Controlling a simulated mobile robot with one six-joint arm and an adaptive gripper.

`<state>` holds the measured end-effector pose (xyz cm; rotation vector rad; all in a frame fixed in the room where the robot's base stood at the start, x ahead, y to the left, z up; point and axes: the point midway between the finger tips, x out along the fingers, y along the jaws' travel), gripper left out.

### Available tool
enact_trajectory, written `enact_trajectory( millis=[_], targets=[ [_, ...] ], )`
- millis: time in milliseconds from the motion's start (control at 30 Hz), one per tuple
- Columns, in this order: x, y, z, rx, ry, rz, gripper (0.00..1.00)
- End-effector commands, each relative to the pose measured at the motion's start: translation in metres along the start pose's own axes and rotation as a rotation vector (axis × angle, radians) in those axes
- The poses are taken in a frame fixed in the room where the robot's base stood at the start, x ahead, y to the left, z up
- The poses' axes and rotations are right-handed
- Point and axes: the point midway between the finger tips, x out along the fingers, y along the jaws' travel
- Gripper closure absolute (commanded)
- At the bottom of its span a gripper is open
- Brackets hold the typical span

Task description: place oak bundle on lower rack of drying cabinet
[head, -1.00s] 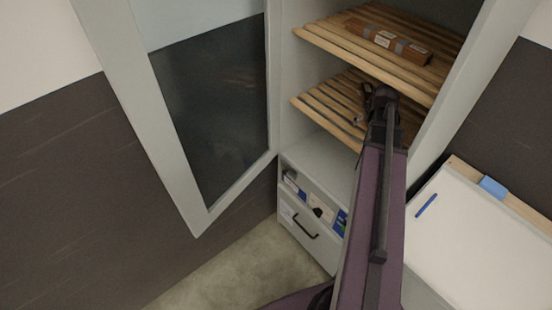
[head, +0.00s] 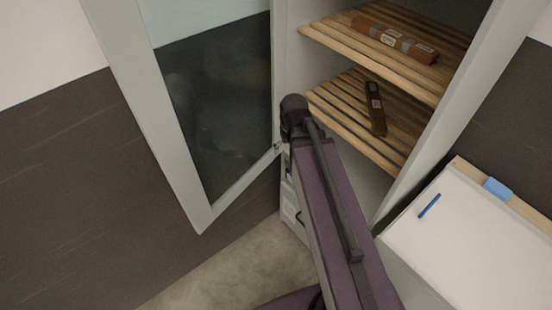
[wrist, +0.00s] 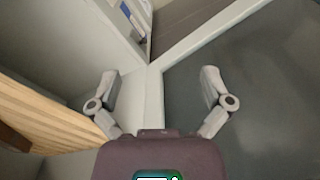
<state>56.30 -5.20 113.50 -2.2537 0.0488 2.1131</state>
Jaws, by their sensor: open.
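A dark brown wood bundle with a pale label (head: 375,108) lies on the lower slatted rack (head: 340,108) of the drying cabinet, near its middle. I take this to be the oak bundle; the label is too small to read. My gripper (wrist: 160,75) is open and empty, its two fingers spread apart in the wrist view. It is in front of the cabinet's left side, left of the lower rack and apart from the bundle. In the head view my wrist mostly hides the fingers. The rack's edge also shows in the wrist view (wrist: 55,115).
A redder labelled bundle (head: 395,42) lies on the upper rack (head: 345,45). The cabinet's glass door (head: 222,120) stands open at left, close to my gripper. A white-topped surface with a blue pen (head: 429,206) and blue block (head: 497,188) is at right.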

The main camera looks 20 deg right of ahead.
Motion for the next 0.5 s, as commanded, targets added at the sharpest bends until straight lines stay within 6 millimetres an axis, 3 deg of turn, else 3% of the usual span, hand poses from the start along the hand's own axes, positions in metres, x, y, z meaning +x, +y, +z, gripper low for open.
enact_trajectory(
  millis=[33, 200, 500],
  targets=[
    [0.000, -0.013, 0.008, -0.018, -0.015, 0.002, 0.01],
    [0.000, -0.039, 0.022, -0.047, -0.050, 0.011, 0.01],
    [-0.001, -0.050, 0.029, -0.058, -0.066, 0.016, 0.01]
  ],
)
